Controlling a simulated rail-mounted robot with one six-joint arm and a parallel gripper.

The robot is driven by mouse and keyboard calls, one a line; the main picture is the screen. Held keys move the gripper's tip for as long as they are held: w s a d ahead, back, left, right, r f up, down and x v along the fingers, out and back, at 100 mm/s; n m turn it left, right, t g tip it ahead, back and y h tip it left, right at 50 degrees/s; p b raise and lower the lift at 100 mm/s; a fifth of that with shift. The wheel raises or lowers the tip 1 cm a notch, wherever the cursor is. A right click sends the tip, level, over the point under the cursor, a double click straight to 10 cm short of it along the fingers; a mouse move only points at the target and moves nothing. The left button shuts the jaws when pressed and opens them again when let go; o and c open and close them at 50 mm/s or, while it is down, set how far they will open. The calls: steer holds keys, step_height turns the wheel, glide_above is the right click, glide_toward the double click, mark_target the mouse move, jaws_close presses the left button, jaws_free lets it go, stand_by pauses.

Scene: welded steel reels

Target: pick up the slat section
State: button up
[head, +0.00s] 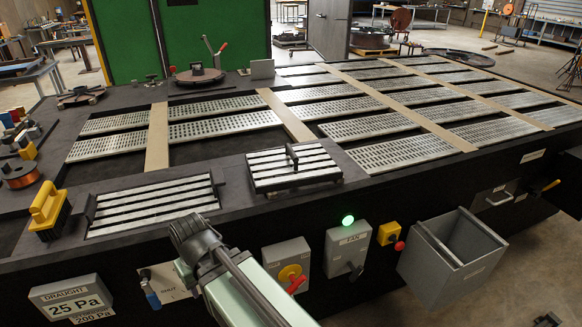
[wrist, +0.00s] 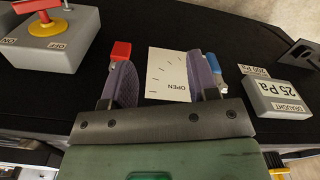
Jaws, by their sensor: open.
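The slat section (head: 294,170), a small slatted metal panel in a dark frame with an upright black handle on top, lies on the dark bench near its front edge in the head view. A second slatted panel (head: 155,203), with no handle visible, lies to its left. My gripper (wrist: 161,76) shows in the wrist view with its two dark pads apart and nothing held between them. It faces the bench's dark front, with a white plate marked OPEN behind the pads. In the head view my arm is below and left of the slat section, and the pads are hidden. The slat section is out of the wrist view.
A yellow-handled brush (head: 47,208) stands at the left. The front carries a draught gauge (head: 72,300), a red-levered switch box (head: 288,270), a fan box (head: 347,250) with a lit green lamp, and a grey bin (head: 452,262). Large grates (head: 405,152) lie behind.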

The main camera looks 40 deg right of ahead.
steer(key=shift+c, duration=0.4)
steer(key=shift+c, duration=1.3)
